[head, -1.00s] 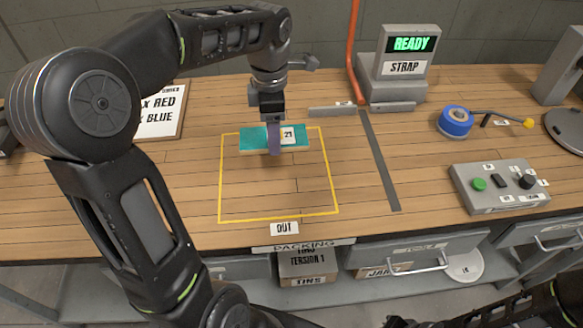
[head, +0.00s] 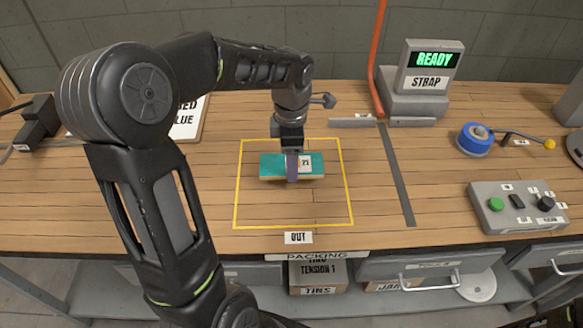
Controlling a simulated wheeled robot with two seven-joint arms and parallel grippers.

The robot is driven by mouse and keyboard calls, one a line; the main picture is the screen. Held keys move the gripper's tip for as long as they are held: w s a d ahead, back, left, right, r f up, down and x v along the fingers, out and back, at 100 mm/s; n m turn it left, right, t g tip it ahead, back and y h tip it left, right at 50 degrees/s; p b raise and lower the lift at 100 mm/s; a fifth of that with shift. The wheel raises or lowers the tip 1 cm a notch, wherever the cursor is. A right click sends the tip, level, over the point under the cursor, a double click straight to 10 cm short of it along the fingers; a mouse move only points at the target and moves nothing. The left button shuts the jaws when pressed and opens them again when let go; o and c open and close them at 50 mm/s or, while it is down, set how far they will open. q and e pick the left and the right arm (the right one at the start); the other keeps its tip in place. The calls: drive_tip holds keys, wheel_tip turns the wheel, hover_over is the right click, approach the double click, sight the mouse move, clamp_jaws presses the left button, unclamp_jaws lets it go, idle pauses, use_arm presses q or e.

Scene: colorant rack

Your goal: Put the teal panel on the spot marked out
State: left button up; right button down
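The teal panel (head: 272,165) is a flat slab with a teal top, a pale front edge and a small white number label. It is inside the yellow outline (head: 346,190) on the bench, in its back half, above the OUT label (head: 298,238). My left gripper (head: 292,168) comes down over the panel from behind, shut on it, with one finger in front of its face. I cannot tell whether the panel touches the wood or hovers just above it.
The front half of the outline is bare wood. A dark strip (head: 397,175) runs to its right. Further right are a control box (head: 515,208) and a blue roll (head: 474,139). The READY/STRAP display (head: 430,70) stands at the back. A board (head: 190,122) lies behind my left arm.

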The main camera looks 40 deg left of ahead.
use_arm(q)
drive_tip(key=shift+f, duration=1.85)
drive_tip(key=shift+f, duration=0.25)
drive_tip(key=o, duration=1.6)
drive_tip(key=shift+r, duration=0.1)
wheel_tip(320, 180, up, 12)
drive_tip(key=shift+r, duration=0.15)
